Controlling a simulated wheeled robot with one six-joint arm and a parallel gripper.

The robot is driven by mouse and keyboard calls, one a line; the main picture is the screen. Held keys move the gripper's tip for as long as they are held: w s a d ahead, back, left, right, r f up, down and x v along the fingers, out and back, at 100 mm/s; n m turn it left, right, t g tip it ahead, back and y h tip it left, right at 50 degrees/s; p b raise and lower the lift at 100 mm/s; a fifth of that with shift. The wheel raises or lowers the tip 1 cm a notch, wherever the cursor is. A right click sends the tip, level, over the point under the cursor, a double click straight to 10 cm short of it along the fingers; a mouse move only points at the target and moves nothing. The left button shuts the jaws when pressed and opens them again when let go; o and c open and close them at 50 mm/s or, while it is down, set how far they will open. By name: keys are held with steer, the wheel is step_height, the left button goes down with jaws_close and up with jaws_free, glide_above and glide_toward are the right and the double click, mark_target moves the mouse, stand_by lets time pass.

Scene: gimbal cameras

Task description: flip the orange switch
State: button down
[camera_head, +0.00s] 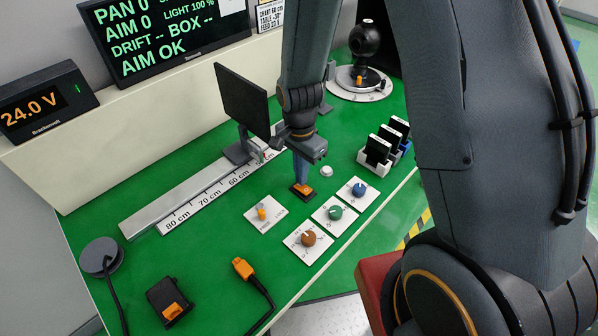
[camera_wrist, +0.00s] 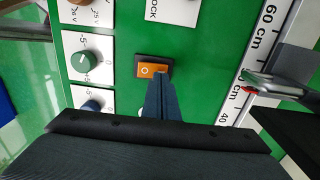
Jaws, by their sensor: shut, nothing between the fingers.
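The orange switch (camera_head: 302,190) is a small rocker in a dark frame on the green bench top. In the wrist view the rocker (camera_wrist: 153,69) shows a white "O" mark toward its left half. My gripper (camera_head: 301,181) points down at it with the fingers shut together and empty. In the wrist view the fingertips (camera_wrist: 161,76) overlap the right, lower part of the rocker. I cannot tell whether they touch it or hover just above. The fingers hide part of the rocker's surface.
An orange lever (camera_head: 262,213) on a white plate is left of the switch. Brown (camera_head: 308,238), green (camera_head: 336,212) and blue (camera_head: 358,189) knobs stand nearby. A ruled rail (camera_head: 190,205) with a black panel (camera_head: 241,100) runs behind. Cards in a rack (camera_head: 379,150) stand right.

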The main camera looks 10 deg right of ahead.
steer(key=shift+s+d+r, duration=0.1)
steer(key=shift+s, duration=0.05)
steer(key=shift+r+p, duration=0.45)
step_height(320, 180, up, 13)
steer(key=w+a, duration=0.1)
steer(key=shift+w+a, duration=0.15)
steer(key=shift+w, duration=0.25)
stand_by(0.5)
steer(key=s+d+r+n+t+b, duration=0.1)
steer(key=s+d+n, duration=0.7)
steer(key=n, duration=0.2)
steer(key=shift+s+d+r+t+b, duration=0.25)
steer(key=shift+s+r+t+b, duration=0.1)
steer(key=shift+r+t, duration=0.05)
steer(key=c, duration=2.4)
jaws_free()
steer(key=shift+s+d+n, duration=0.15)
steer(key=shift+s+n, duration=0.05)
steer(key=shift+n, duration=0.2)
steer(key=o, duration=0.7)
steer(key=shift+s+d, duration=0.1)
steer(key=shift+s, duration=0.05)
steer(key=shift+c, duration=0.3)
